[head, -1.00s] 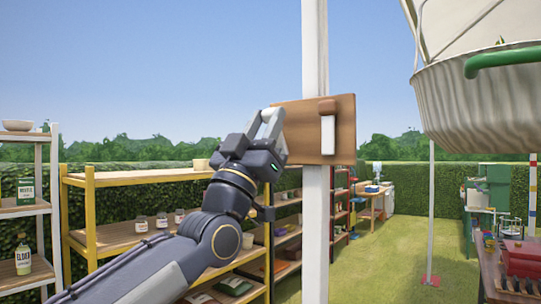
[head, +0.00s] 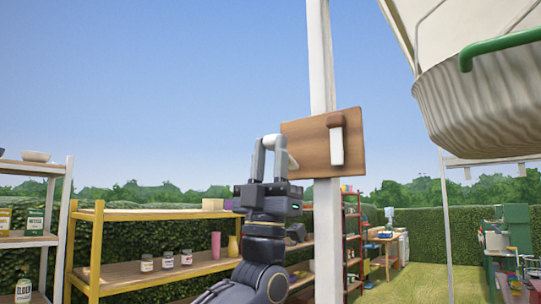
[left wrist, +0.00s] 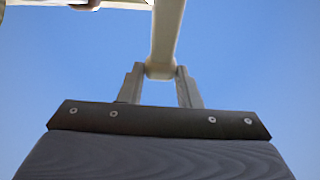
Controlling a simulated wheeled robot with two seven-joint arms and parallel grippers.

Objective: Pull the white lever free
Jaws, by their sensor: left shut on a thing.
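A brown board (head: 302,148) is fixed on a white post. On its right part a white lever (head: 337,146) hangs down from a brown block (head: 335,119). My left gripper (head: 268,143) is up at the board's left edge, apart from that lever. In the left wrist view my left gripper (left wrist: 160,72) is shut on the end of a pale bar (left wrist: 168,35), which runs up out of the picture. Whether this bar joins the board is not clear. My right gripper is not in view.
A large ribbed tub (head: 480,85) with a green handle hangs at the upper right. A yellow shelf (head: 160,215) with jars stands behind my arm, and a white shelf (head: 60,215) at the far left. Grass lies open right of the post (head: 322,60).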

